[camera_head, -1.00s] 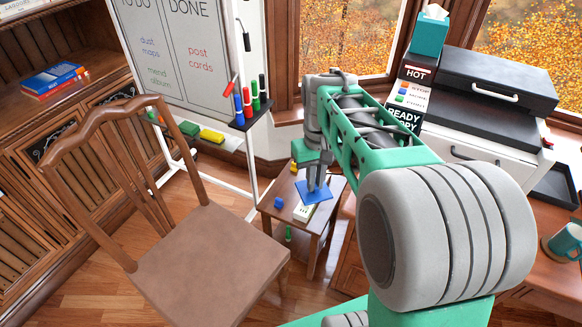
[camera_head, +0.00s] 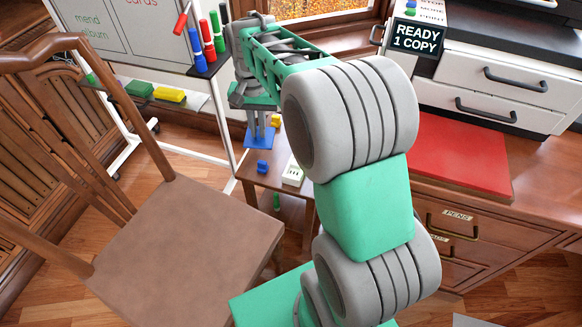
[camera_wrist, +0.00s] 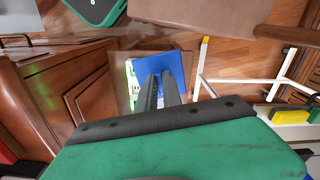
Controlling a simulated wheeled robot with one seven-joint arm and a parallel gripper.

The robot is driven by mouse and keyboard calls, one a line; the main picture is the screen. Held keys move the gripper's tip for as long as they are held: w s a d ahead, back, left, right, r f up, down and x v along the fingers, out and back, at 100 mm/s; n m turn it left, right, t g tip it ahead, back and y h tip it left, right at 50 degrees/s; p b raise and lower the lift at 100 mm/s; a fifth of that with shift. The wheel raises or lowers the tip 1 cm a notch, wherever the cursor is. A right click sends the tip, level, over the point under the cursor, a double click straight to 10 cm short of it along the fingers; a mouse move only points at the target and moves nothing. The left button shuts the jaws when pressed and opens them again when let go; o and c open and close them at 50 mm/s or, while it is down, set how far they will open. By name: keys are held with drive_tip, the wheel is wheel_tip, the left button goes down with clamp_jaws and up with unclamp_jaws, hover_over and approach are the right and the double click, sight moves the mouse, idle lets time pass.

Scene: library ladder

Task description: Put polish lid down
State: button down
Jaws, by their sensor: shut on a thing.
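A flat blue square piece, apparently the polish lid (camera_head: 257,141), is held in my gripper (camera_head: 261,128). In the head view it shows at the back left of a small wooden side table (camera_head: 262,183). I cannot tell whether it touches the table. In the wrist view, my gripper's grey fingers (camera_wrist: 160,82) are shut on the blue lid (camera_wrist: 168,65), which covers part of the tabletop. A small blue object (camera_head: 262,168) and a white block with slots (camera_head: 293,174) are on the table, just in front of the lid.
A yellow object (camera_head: 276,120) is at the table's back. A green object (camera_head: 277,201) shows below the tabletop. A wooden chair (camera_head: 190,235) stands left, a whiteboard with a marker tray (camera_head: 200,108) behind. A desk with a red mat (camera_head: 462,152) is to the right.

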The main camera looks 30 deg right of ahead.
drive_tip(key=w+a+f+m+b, duration=0.25)
drive_tip(key=f+b, duration=0.35)
drive_tip(key=f, duration=0.3)
drive_tip(key=b, duration=0.4)
hover_over(281, 155)
drive_tip(key=f, duration=0.9)
drive_tip(key=shift+s+a, duration=0.15)
drive_tip(key=shift+a, duration=0.2)
drive_tip(key=shift+d+f, duration=0.2)
drive_tip(key=shift+f, duration=0.1)
drive_tip(key=f, duration=0.1)
drive_tip(key=f+b, duration=0.1)
drive_tip(key=f, duration=0.1)
drive_tip(key=shift+w+d+f, duration=0.15)
drive_tip(key=shift+w+f, duration=0.05)
drive_tip(key=shift+f, duration=0.05)
drive_tip(key=shift+r, duration=0.1)
